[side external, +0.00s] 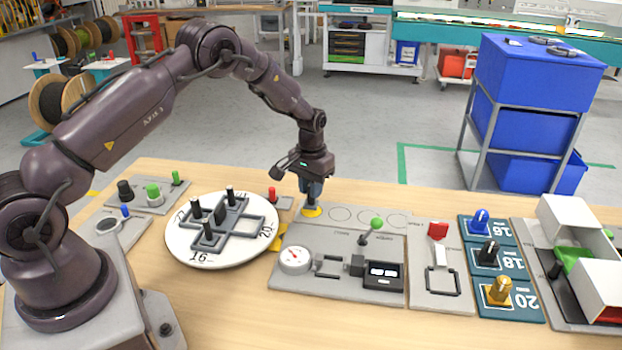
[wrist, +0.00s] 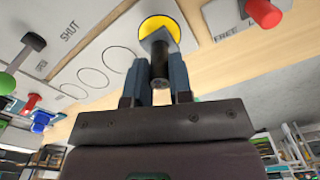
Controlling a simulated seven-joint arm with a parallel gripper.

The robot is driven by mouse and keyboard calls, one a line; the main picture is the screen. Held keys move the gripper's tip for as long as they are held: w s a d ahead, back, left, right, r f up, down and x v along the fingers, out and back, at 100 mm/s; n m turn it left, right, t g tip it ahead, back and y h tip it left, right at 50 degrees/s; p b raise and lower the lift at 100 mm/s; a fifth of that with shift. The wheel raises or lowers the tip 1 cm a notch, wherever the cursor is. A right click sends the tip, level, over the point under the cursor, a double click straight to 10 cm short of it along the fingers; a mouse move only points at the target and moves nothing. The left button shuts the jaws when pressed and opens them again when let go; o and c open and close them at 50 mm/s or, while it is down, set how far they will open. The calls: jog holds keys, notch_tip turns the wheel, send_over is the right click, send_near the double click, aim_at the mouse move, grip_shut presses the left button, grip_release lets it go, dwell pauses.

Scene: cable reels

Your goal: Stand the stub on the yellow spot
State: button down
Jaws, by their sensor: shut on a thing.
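The stub (wrist: 159,68) is a black peg with a grey plate at its end, seen in the wrist view. My gripper (wrist: 156,62) is shut on the peg, one blue-grey finger on each side. The yellow spot (wrist: 158,25) lies right at the grey plate, which covers part of it. In the side view, my gripper (side external: 311,190) points down over the yellow spot (side external: 311,211), and the stub is mostly hidden by the fingers. The stub looks upright. I cannot tell whether its plate touches the spot.
A row of outlined circles (side external: 340,214) lies right of the spot on a grey panel (side external: 325,235) with a gauge and green-knobbed lever. A red knob (side external: 272,194) stands close on the left. A white turntable (side external: 190,250) with black pegs is further left.

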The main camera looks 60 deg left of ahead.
jog(key=shift+f, duration=0.35)
jog(key=shift+f, duration=0.1)
jog(key=shift+f, duration=0.25)
jog(key=c, duration=0.9)
grip_release()
jog(key=shift+c, duration=0.2)
jog(key=shift+r, duration=0.1)
notch_tip(320, 180, up, 8)
jog(key=shift+f, duration=0.1)
